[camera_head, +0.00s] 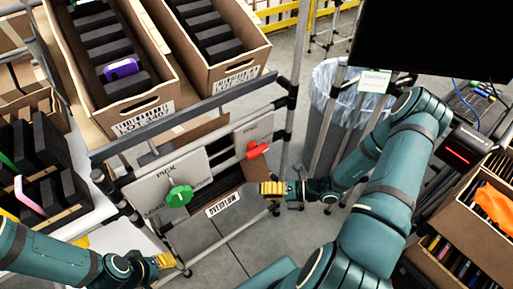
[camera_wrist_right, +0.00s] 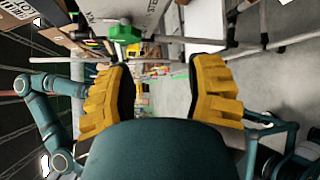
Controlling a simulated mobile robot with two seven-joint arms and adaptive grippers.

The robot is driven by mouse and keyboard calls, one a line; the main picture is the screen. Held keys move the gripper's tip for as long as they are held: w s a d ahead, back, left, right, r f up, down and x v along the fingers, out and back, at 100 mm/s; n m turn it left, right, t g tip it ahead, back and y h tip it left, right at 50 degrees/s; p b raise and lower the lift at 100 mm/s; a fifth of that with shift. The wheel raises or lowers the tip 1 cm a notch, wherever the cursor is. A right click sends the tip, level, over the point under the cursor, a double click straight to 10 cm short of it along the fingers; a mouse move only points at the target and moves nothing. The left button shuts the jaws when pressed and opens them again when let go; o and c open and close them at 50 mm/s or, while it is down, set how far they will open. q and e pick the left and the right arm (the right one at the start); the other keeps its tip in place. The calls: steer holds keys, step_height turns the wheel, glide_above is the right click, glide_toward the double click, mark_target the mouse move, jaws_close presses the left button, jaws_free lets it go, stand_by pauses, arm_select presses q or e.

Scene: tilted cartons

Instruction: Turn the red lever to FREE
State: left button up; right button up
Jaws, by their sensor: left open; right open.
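The red lever (camera_head: 257,150) sits on a small grey panel (camera_head: 240,136) on the cart's frame, its handle lying nearly level and tilted slightly. The print on that panel is too small to read surely. My right gripper (camera_head: 272,189) is open, just below and right of the red lever, apart from it. The right wrist view shows its yellow fingers (camera_wrist_right: 155,68) spread with nothing between them; I cannot make out the red lever there. My left gripper (camera_head: 168,261) is open and empty, low at the left, well away from the lever.
A green knob (camera_head: 179,195) is on the larger panel marked PICK (camera_head: 157,187), left of the lever; it also shows in the wrist view (camera_wrist_right: 124,33). Cartons (camera_head: 113,119) stand tilted above. A bin (camera_head: 338,95) and a monitor (camera_head: 430,40) are at the right.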

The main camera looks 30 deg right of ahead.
mark_target(261, 153)
steer(key=d+r+m+t+h, duration=0.35)
steer(key=d+m+t, duration=0.25)
steer(key=d+m, duration=0.4)
steer(key=shift+n+h, duration=0.45)
steer(key=shift+n, duration=0.25)
steer(key=x, duration=0.4)
steer(key=d+x, duration=0.1)
steer(key=x, duration=0.4)
steer(key=b+x, duration=0.1)
steer(key=x, duration=0.4)
steer(key=shift+w+d, duration=0.25)
steer(key=shift+w, duration=0.1)
jaws_close()
